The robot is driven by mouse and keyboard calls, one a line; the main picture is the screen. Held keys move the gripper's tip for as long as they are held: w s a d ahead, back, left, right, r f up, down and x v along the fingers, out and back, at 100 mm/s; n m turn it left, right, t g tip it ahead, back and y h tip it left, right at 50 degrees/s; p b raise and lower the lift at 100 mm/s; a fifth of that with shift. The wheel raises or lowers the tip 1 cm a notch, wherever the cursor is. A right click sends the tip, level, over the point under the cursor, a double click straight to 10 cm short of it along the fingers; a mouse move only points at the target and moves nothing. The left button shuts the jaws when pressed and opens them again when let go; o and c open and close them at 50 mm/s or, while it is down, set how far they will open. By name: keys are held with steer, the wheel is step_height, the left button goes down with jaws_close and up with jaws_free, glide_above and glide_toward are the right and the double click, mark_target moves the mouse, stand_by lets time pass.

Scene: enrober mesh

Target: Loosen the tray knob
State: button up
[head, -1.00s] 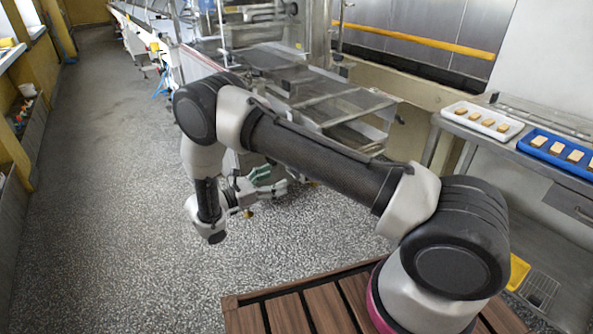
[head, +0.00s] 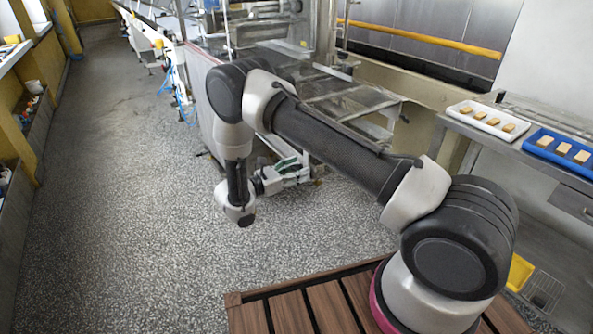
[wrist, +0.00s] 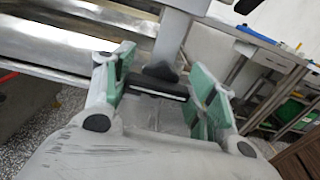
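A black knob (wrist: 160,71), which looks like the tray knob, shows in the wrist view below a grey metal post of the machine. My gripper (wrist: 163,78) is open, with its green-padded fingers standing to the left and right of the knob. No contact between the pads and the knob can be made out. In the head view my gripper (head: 298,168) is low beside the machine's near end, and the knob cannot be made out there.
The machine's mesh belt (head: 350,103) and frame lie just beyond my gripper. A side table (head: 505,150) at the right carries a white tray (head: 462,107) and a blue tray (head: 533,148) with small biscuits. The speckled floor at the left is clear.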

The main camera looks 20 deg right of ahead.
steer(key=c, duration=0.3)
steer(key=shift+n, duration=0.4)
steer(key=n, duration=0.3)
steer(key=shift+w+n, duration=0.1)
steer(key=shift+n, duration=0.3)
steer(key=n, duration=0.4)
steer(key=shift+w+a+f, duration=0.1)
steer(key=n, duration=0.5)
steer(key=shift+f+n, duration=0.15)
steer(key=shift+n, duration=2.15)
